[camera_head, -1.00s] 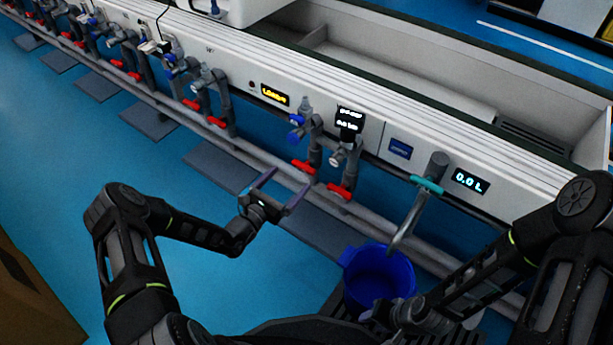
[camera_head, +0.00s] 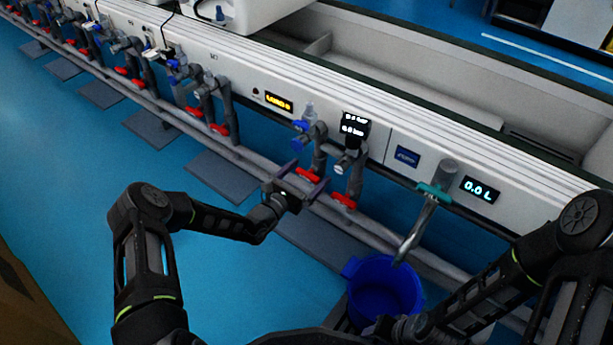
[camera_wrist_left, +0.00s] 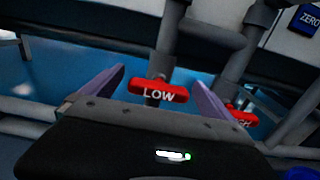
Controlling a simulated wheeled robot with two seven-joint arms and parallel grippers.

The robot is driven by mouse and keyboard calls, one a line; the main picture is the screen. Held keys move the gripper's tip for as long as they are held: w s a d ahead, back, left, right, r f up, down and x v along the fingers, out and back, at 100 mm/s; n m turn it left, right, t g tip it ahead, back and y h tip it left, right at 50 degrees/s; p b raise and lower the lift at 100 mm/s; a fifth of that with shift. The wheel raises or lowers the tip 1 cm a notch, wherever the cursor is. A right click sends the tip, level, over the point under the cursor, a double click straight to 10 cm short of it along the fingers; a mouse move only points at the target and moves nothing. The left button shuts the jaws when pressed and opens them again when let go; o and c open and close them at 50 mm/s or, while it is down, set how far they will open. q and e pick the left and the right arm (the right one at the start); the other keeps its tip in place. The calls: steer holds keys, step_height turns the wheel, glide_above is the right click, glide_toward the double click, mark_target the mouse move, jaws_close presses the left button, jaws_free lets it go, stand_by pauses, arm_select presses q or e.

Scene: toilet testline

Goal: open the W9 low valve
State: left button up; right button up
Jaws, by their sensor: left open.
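The red LOW valve handle (camera_head: 304,171) sits on a grey pipe at the front of the testline. In the left wrist view the LOW handle (camera_wrist_left: 158,90) lies crosswise between the two fingers, its lettering facing me. My left gripper (camera_head: 304,180) is open and empty, its fingers on either side of the handle; contact cannot be told. The red HIGH handle (camera_head: 343,201) is on the pipe just to the right, partly hidden by a finger in the left wrist view (camera_wrist_left: 240,118). My right gripper (camera_head: 405,327) is low at the bottom; its jaws are unclear. No W9 label is readable.
A blue bucket (camera_head: 385,288) stands under a metal spout (camera_head: 416,230) to the right. A horizontal pipe (camera_head: 375,236) runs below the valves. More red-handled valves (camera_head: 219,129) line the left. The blue floor (camera_head: 70,180) is clear at left.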

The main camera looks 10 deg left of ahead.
arm_select(q)
steer(key=c, duration=1.4)
